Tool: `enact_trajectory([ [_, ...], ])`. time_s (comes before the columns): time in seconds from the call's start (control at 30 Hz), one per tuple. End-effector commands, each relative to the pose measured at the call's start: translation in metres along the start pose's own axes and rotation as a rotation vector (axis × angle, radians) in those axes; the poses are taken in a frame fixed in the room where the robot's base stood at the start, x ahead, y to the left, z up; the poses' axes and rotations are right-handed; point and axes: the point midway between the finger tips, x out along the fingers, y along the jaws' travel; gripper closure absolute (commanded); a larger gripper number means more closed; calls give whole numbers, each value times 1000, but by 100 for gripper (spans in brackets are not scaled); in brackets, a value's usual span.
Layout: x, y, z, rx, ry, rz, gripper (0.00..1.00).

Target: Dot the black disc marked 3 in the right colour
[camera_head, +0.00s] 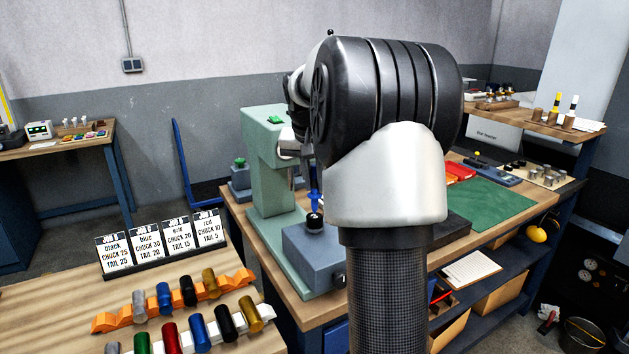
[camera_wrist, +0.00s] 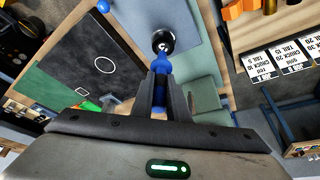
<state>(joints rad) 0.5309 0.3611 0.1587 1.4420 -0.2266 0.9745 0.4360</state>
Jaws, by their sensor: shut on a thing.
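My gripper (camera_wrist: 160,82) is shut on a blue marker (camera_wrist: 160,63), which also shows in the head view (camera_head: 314,180), pointing down. A black disc (camera_wrist: 163,41) with a small white mark lies just beyond the marker's end in the wrist view. In the head view the black disc (camera_head: 315,222) sits on the grey-blue block (camera_head: 309,249) of the pale green press, below the marker. I cannot read the disc's mark, nor tell whether the tip touches it. My arm hides much of the bench and most of the gripper in the head view.
The green press (camera_head: 267,165) stands close beside the marker. A green mat (camera_head: 492,205) lies on the bench at right. A dark board (camera_wrist: 92,66) shows in the wrist view.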

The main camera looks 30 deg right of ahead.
Motion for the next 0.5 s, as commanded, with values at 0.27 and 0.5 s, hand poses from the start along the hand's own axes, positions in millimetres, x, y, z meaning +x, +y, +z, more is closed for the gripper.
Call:
enact_trajectory([
  [0.27,4,0,2,0,0,0,100],
  [0.5,6,0,3,0,0,0,100],
])
